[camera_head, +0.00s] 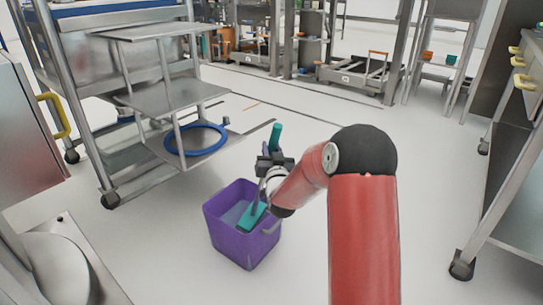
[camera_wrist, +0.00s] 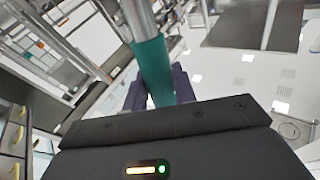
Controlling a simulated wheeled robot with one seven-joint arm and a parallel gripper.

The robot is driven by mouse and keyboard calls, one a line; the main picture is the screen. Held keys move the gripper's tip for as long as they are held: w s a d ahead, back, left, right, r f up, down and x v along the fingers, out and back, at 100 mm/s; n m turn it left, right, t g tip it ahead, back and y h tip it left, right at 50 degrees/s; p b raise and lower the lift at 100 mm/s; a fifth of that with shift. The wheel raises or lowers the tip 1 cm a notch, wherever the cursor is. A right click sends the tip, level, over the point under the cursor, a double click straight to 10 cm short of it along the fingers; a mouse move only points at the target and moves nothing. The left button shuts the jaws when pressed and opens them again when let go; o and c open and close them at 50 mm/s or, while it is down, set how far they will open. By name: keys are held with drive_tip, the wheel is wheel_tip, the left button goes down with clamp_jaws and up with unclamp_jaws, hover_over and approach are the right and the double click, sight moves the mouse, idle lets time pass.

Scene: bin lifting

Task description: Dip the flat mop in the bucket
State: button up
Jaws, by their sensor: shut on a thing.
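The purple bucket (camera_head: 236,247) stands on the floor in the middle of the head view, with a bluish-grey surface inside. The flat mop has a teal grip (camera_head: 275,135) at the top and a teal head (camera_head: 252,216) in the bucket's opening. The head is tilted, and I cannot tell how deep it sits. My gripper (camera_head: 268,163) is above the bucket, shut on the mop's handle. In the wrist view the teal part of the handle (camera_wrist: 153,68) passes between the dark fingers (camera_wrist: 157,92), with a metal shaft beyond.
A metal cart (camera_head: 165,98) with a blue ring (camera_head: 196,150) on its lower shelf stands at the left. A metal table (camera_head: 505,190) is at the right. A low trolley (camera_head: 352,77) stands at the back. The floor around the bucket is clear.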

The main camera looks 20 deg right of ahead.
wheel_tip(320, 180, up, 11)
drive_tip(key=p, duration=0.3)
drive_tip(key=shift+r, duration=0.1)
idle(1.2)
drive_tip(key=shift+s, duration=0.25)
drive_tip(key=s+d+b, duration=0.2)
drive_tip(key=s+b, duration=0.4)
drive_tip(key=s, duration=1.3)
drive_tip(key=shift+s+b, duration=0.2)
drive_tip(key=shift+b, duration=0.1)
